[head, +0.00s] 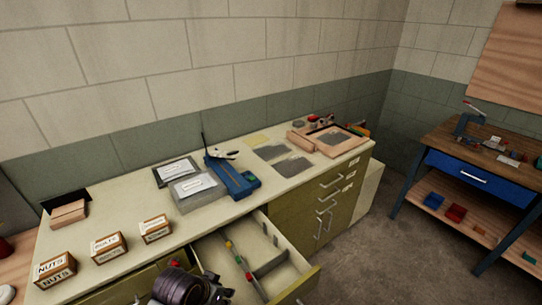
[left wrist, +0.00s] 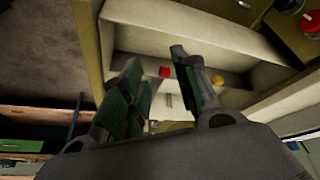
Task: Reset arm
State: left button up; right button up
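My left arm comes in at the bottom of the head view, with part of its dark gripper (head: 218,290) over the open drawer (head: 286,250). In the left wrist view the two green-padded fingers of my left gripper (left wrist: 155,62) are spread apart with nothing between them. The pale inside of the drawer (left wrist: 240,42) lies beyond them. A small red piece (left wrist: 165,72) and a small yellow piece (left wrist: 217,80) show in it. My right gripper is in neither view.
The counter holds cardboard boxes labelled nuts (head: 54,269) and bolts (head: 108,247), a third box (head: 155,229), a grey case (head: 198,192), a blue tool (head: 232,178) and a wooden frame (head: 336,140). A workbench (head: 478,140) stands at right, with bare floor between.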

pick_arm(q)
jog(key=s+a+n+y, duration=0.2)
jog(key=s+a, duration=0.3)
jog(key=a, duration=0.2)
jog(key=s+a+f+g, duration=0.1)
jog(key=s+f+g, duration=0.15)
jog(key=f, duration=3.05)
jog(key=s+a+f, duration=0.2)
jog(key=s+f, duration=0.8)
jog(key=s, duration=0.1)
jog(key=s+a+f, duration=0.2)
jog(key=s+f, duration=0.8)
jog(key=s, duration=0.2)
jog(key=shift+f+g, duration=0.15)
jog(key=shift+g, duration=0.2)
